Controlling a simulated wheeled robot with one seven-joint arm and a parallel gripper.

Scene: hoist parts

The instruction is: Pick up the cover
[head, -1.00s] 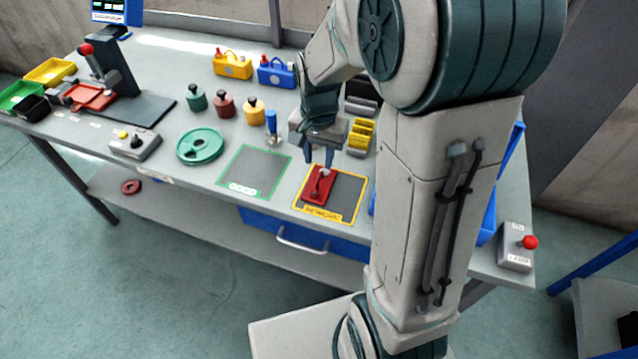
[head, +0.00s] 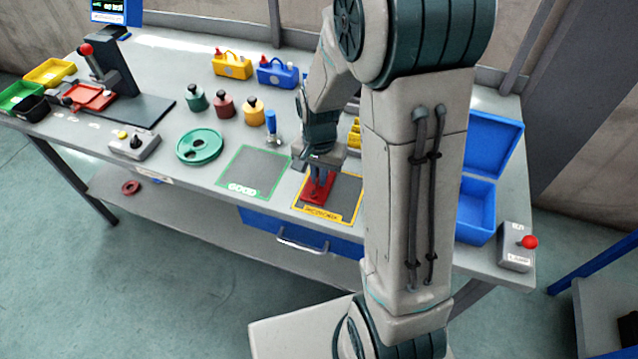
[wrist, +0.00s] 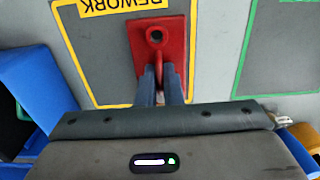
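The cover (head: 317,193) looks like a red plate with a raised grip and a round hole. It lies flat on the dark rework mat (head: 345,196) with the yellow border. My gripper (head: 321,176) is right above it, pointing down. In the wrist view the two fingers of my gripper (wrist: 161,84) stand close together on either side of the red grip, and they look shut on it. The plate of the cover (wrist: 146,37) shows beyond the fingertips. The part of the grip between the fingers is mostly hidden.
A green-bordered mat marked GOOD (head: 255,172) lies empty to the left. A green round disc (head: 200,145) and a blue-handled tool (head: 271,125) stand beyond it. An open blue case (head: 478,205) is right of my arm. A red-knobbed box (head: 516,248) sits at the right corner.

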